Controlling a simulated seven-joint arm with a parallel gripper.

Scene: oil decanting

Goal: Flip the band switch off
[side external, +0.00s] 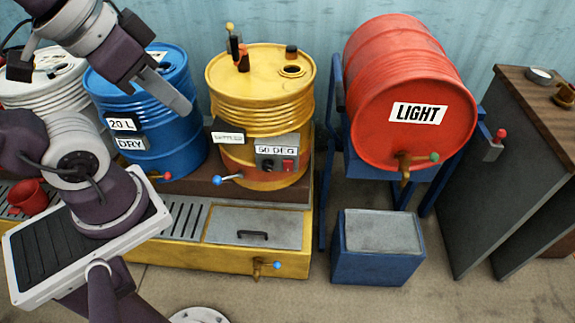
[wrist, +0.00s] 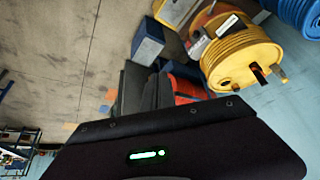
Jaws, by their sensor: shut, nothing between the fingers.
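The band switch (side external: 288,165) is a small red rocker on the grey control box (side external: 268,156) labelled "50 DEG". The box sits on the orange band around the lower part of the yellow drum (side external: 262,100). The switch's on or off position is too small to tell. My gripper (side external: 183,107) is shut and empty, in front of the blue drum, to the left of the yellow drum and above the switch's height. It is apart from the switch. In the wrist view the yellow drum (wrist: 240,58) shows at upper right; I cannot make out the switch there.
The blue drum (side external: 150,125) and a white drum (side external: 45,85) stand at left. A red "LIGHT" drum (side external: 410,95) lies on a blue stand at right. A blue-handled tap (side external: 228,179) juts out left of the control box. A blue box (side external: 378,250) stands on the floor.

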